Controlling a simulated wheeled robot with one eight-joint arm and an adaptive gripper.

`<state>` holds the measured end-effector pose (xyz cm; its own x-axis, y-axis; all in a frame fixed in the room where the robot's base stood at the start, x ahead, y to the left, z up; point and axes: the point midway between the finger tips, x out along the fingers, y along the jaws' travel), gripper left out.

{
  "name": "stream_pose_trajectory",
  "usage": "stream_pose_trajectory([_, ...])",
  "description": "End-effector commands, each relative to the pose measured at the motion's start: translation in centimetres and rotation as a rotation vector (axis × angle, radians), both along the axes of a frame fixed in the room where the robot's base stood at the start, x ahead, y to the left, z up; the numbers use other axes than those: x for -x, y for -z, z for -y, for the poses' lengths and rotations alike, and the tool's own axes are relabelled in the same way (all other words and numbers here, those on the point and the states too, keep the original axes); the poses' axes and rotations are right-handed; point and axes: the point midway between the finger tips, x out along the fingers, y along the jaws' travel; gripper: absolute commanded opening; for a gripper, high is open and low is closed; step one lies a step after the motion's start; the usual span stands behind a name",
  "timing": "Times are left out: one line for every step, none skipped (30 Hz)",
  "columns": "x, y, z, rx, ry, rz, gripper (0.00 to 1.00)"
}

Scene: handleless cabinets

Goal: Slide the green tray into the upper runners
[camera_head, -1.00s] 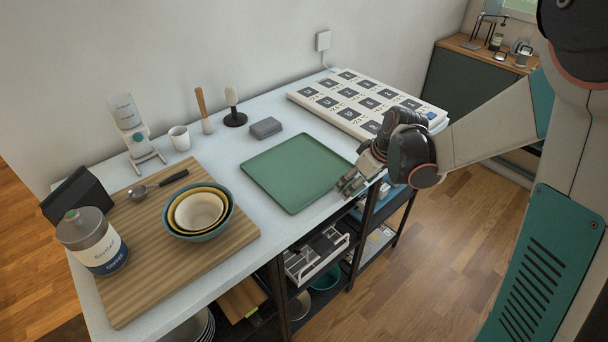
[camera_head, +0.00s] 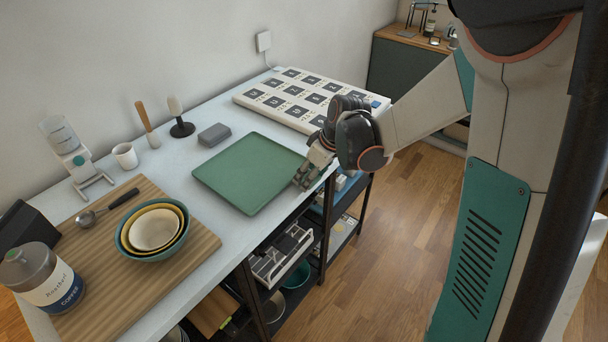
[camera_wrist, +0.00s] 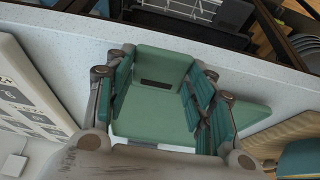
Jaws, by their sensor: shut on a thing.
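The green tray (camera_head: 247,172) lies flat on the pale counter in the head view. My gripper (camera_head: 308,176) is at the tray's right edge, near the counter's front edge, and is shut on it. In the wrist view, my gripper's green-padded fingers (camera_wrist: 160,105) stand on both sides of a green part between them, and a corner of the tray (camera_wrist: 252,113) shows at the right. The exact contact is partly hidden by the fingers. I cannot make out the upper runners in either view.
A white panel with dark squares (camera_head: 290,97) lies behind my gripper. A small grey box (camera_head: 214,134) stands behind the tray. A wooden board (camera_head: 105,262) with nested bowls (camera_head: 155,230) is to the left. Below the counter is an open shelf frame with a white rack (camera_head: 282,254).

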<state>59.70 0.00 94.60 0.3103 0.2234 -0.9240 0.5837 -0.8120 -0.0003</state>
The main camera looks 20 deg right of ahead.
Motion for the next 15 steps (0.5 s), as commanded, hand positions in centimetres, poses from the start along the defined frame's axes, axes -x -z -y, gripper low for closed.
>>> stream_pose_trajectory([0.0,-0.9,0.0,-0.001,0.000,0.001,0.20])
stream_pose_trajectory([0.1,-1.4,0.0,-0.001,0.000,0.001,0.20])
stream_pose_trajectory([0.1,-2.1,0.0,-0.001,0.000,0.001,0.20])
stream_pose_trajectory([0.0,-2.8,0.0,-0.001,0.000,0.001,0.20])
stream_pose_trajectory([0.0,-3.4,0.0,-0.001,0.000,0.001,0.20])
stream_pose_trajectory([0.1,-4.4,0.0,-0.001,0.000,0.001,0.20])
stream_pose_trajectory([0.1,-5.2,0.0,-0.001,0.000,0.001,0.20])
stream_pose_trajectory([0.1,-6.1,0.0,-0.001,0.000,0.001,0.20])
stream_pose_trajectory([0.1,-7.2,0.0,-0.001,0.000,0.001,0.20])
stream_pose_trajectory([0.1,-8.1,0.0,0.000,0.000,0.000,0.20])
stream_pose_trajectory([0.1,-9.0,0.0,0.000,0.000,0.000,0.20])
stream_pose_trajectory([0.1,-10.2,0.0,0.000,0.000,0.000,0.20])
stream_pose_trajectory([0.1,-11.0,0.0,0.000,0.000,0.000,0.20])
stream_pose_trajectory([0.1,-11.8,0.0,0.000,0.000,0.000,0.20])
stream_pose_trajectory([0.1,-12.8,0.0,0.000,0.000,0.000,0.20])
